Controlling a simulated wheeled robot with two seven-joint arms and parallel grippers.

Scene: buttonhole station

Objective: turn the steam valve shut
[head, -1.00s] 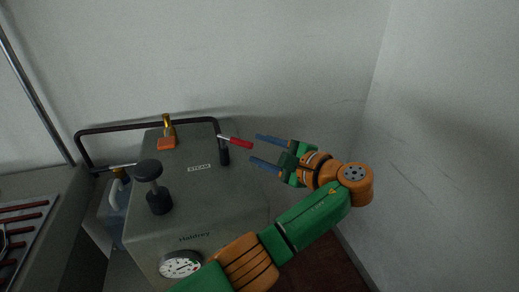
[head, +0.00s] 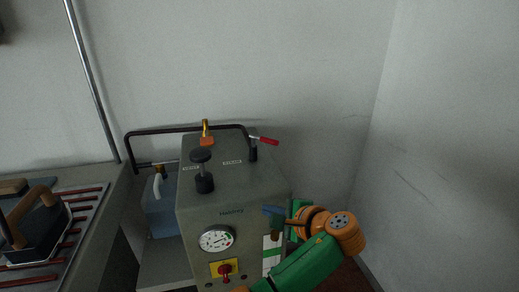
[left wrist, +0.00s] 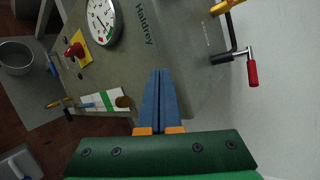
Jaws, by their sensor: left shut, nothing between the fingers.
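The grey steam box labelled Haldrey (head: 232,190) stands in the middle of the head view. On its top right, by a small label, is the valve post with a red-handled lever (head: 265,140); the handle points right, slightly towards me. In the left wrist view the red handle (left wrist: 252,73) is at the right, clear of my fingers. My left gripper (head: 269,209) is shut and empty, below the lever near the box's front right edge. The left wrist view shows its blue fingers (left wrist: 158,71) together. My right gripper is out of view.
A black knob (head: 201,157) and a brass fitting with an orange base (head: 206,138) stand on the box top, with a black rail (head: 180,131) behind. A gauge (head: 216,239) and a red switch (head: 225,270) are on its front. A wall (head: 440,150) bounds the right side.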

